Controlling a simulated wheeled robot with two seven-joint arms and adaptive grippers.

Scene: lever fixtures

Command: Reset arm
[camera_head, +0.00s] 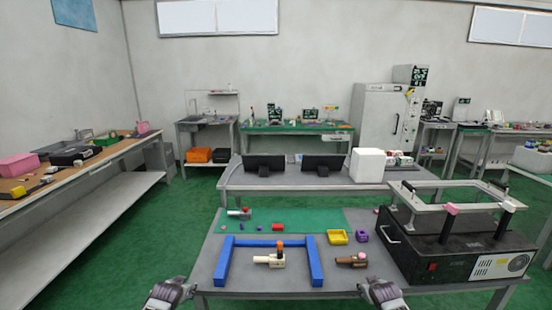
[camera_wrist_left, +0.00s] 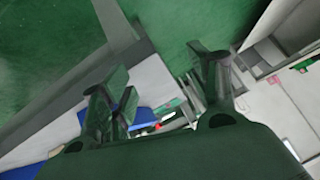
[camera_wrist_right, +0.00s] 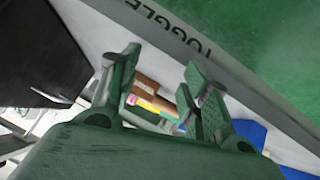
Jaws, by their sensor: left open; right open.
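My left gripper (camera_head: 170,293) is at the table's front edge, left of the blue frame. It also shows in the left wrist view (camera_wrist_left: 165,75), its two fingers apart with nothing between them. My right gripper (camera_head: 383,292) is at the front edge, right of the blue frame and left of the black machine. In the right wrist view (camera_wrist_right: 165,75) its fingers are apart and empty. A cream lever fixture (camera_head: 270,261) with an orange knob stands inside the blue U-shaped frame (camera_head: 317,265). A brown lever fixture (camera_head: 350,261) lies right of the frame. Neither gripper touches a fixture.
A black machine (camera_head: 460,250) with a raised pale frame fills the table's right end. A yellow bin (camera_head: 338,237), a small purple holder (camera_head: 362,234) and a red block (camera_head: 278,227) sit behind the fixtures. A second table with two dark screens (camera_head: 264,165) stands behind.

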